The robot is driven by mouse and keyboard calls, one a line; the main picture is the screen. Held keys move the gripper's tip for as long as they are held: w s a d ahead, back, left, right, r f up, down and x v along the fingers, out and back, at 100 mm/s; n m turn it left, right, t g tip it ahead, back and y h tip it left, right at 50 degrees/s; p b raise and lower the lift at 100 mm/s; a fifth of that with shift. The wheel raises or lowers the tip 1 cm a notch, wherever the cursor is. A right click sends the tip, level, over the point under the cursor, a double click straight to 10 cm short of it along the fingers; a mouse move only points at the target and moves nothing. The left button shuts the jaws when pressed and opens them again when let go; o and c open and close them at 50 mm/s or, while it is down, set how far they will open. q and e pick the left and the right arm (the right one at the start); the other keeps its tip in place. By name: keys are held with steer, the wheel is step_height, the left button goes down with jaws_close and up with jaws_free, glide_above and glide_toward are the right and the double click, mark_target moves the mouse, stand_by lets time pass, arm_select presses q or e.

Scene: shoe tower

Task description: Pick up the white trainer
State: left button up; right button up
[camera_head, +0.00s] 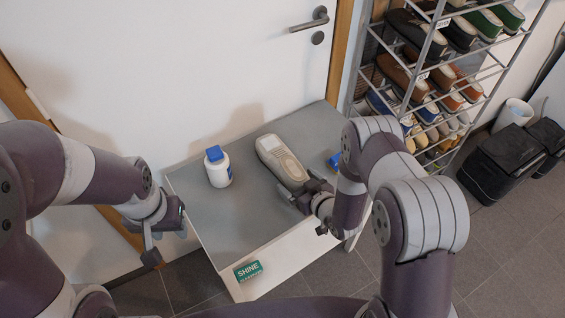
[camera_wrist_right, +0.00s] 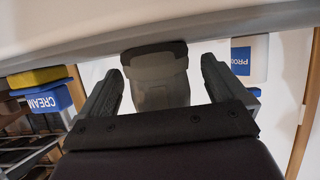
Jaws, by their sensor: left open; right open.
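The white trainer (camera_head: 279,157) lies on the grey top of a low bench, pale off-white with a beige part toward me. In the right wrist view the trainer (camera_wrist_right: 158,82) appears between the two spread fingers, with a gap visible on each side. My right gripper (camera_head: 304,188) is open at the trainer's near end; whether it touches the shoe cannot be told. My left gripper (camera_head: 166,236) is open and empty, off the bench's left side, well away from the trainer.

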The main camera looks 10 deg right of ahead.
steer(key=shift+w+a, duration=0.1)
steer(key=c, duration=1.3)
